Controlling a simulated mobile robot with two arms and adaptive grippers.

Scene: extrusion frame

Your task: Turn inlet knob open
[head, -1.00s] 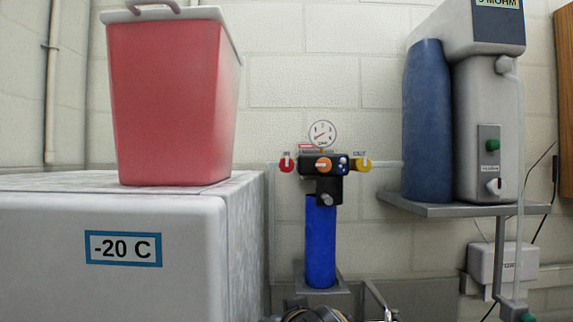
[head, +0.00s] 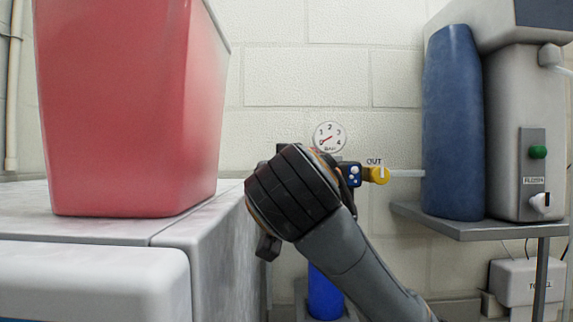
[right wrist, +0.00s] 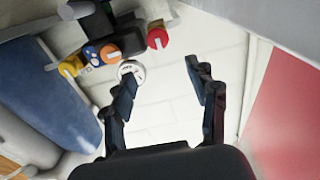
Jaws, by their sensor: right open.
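The red inlet knob (right wrist: 158,38) shows in the right wrist view, on the end of the dark valve block (right wrist: 128,40). In the head view my right arm hides it. No contact shows. In the head view its fingers are mostly hidden behind my wrist. My left gripper is in neither view.
A round pressure gauge (head: 330,137) sits above the block and a blue filter housing (head: 325,293) below. A red bin (head: 125,110) stands on the white freezer (head: 215,225) at left. A blue cylinder (head: 453,125) stands on a shelf (head: 470,229) at right.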

